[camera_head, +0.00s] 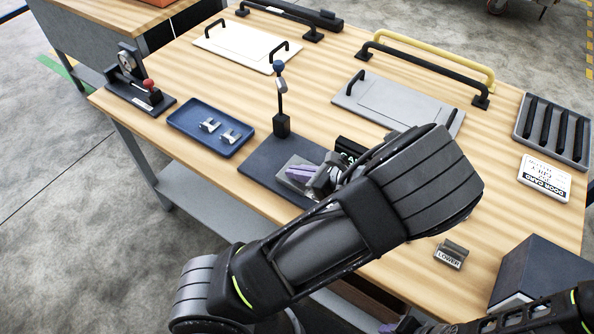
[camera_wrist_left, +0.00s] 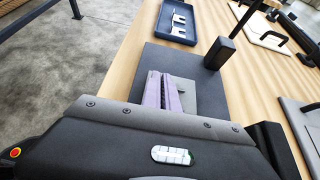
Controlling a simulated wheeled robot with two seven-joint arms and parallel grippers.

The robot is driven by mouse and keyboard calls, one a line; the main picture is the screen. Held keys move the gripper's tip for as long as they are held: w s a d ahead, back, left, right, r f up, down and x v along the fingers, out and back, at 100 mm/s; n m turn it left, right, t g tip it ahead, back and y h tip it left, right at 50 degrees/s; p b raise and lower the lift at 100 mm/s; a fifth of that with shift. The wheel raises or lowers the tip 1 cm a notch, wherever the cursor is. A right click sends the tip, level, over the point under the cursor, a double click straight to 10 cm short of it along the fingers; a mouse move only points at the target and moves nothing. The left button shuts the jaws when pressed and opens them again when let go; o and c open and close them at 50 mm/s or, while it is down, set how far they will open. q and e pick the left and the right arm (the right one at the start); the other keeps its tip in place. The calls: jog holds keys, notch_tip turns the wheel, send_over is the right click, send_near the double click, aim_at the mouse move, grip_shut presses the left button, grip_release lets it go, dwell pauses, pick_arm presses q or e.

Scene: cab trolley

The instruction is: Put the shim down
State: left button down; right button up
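My left gripper (camera_head: 302,173) reaches down over the dark pad (camera_head: 262,163) near the table's front edge. Its purple fingers (camera_wrist_left: 163,92) are close together, pointing at a flat grey square piece (camera_wrist_left: 208,98) on or just above that pad. The grey piece also shows beside the fingers in the head view (camera_head: 287,166); it may be the shim, but I cannot tell. Whether something thin sits between the fingers is not clear. My forearm hides part of the pad. Only a little of my right gripper (camera_head: 404,326) shows at the bottom edge.
A blue tray (camera_head: 182,123) with two small metal pieces lies left of the pad. A blue-knobbed post (camera_head: 281,100) rises from the pad.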

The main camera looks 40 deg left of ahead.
pick_arm(q)
jog(key=shift+f, duration=0.2)
jog(key=c, duration=1.6)
grip_release()
jog(key=shift+c, duration=0.2)
jog(key=shift+r, duration=0.1)
jog(key=shift+d+r, duration=0.25)
jog(key=shift+r, duration=0.1)
jog(key=p+v, duration=0.5)
jog(key=v, duration=0.6)
jog(key=shift+d+p, duration=0.25)
jog(key=shift+p, duration=0.15)
